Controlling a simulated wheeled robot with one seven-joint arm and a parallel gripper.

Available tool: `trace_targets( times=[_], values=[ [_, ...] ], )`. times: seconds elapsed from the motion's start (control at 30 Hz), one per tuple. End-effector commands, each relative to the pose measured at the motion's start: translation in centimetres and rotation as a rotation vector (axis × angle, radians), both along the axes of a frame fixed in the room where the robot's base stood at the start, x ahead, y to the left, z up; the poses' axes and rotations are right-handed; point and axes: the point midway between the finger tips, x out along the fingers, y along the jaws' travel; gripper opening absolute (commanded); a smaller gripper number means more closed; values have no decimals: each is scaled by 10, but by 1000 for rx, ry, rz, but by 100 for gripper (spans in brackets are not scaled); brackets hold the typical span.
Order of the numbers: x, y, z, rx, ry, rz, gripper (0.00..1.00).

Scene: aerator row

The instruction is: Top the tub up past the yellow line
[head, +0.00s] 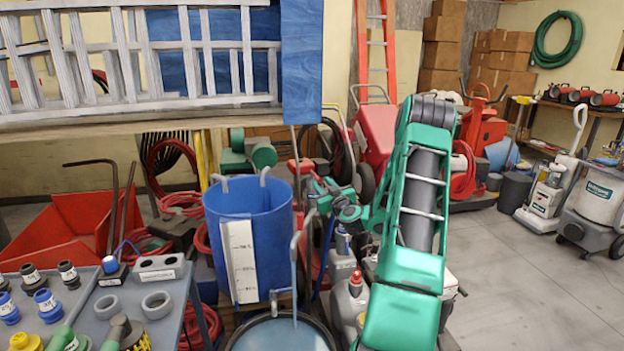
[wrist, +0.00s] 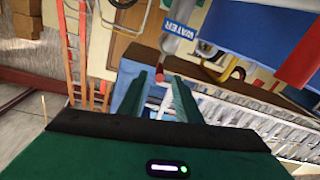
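A blue tub (head: 252,225) stands left of centre in the head view, with a pale upright strip (head: 240,262) on its front. I cannot make out a yellow line or the water level inside it. A grey pipe labelled WATER (wrist: 182,30) shows at the top of the wrist view, with a yellow piece (wrist: 233,70) near its end. My gripper (head: 330,198) is just right of the tub in the head view. In the wrist view its two green fingers (wrist: 164,98) are apart, with nothing clearly held between them.
A round vessel (head: 280,335) stands below the tub. A grey bench (head: 95,300) with fittings is at the lower left. White ladders (head: 150,60) lie above. Bottles (head: 350,298) stand beside my arm. Open floor (head: 535,270) lies to the right.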

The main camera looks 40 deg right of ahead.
Motion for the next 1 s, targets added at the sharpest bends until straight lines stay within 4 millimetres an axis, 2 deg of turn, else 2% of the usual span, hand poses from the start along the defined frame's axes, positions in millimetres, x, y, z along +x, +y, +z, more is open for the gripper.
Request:
trace_targets(
  times=[0.3, 0.5, 0.7, 0.97, 1.0],
  values=[
    [49, -21, 0, -2, -1, 2, 31],
    [74, -33, 0, 0, 0, 2, 31],
    [84, -38, 0, 1, 1, 2, 31],
    [85, -38, 0, 2, 2, 2, 31],
    [85, -38, 0, 2, 2, 2, 26]
  ],
)
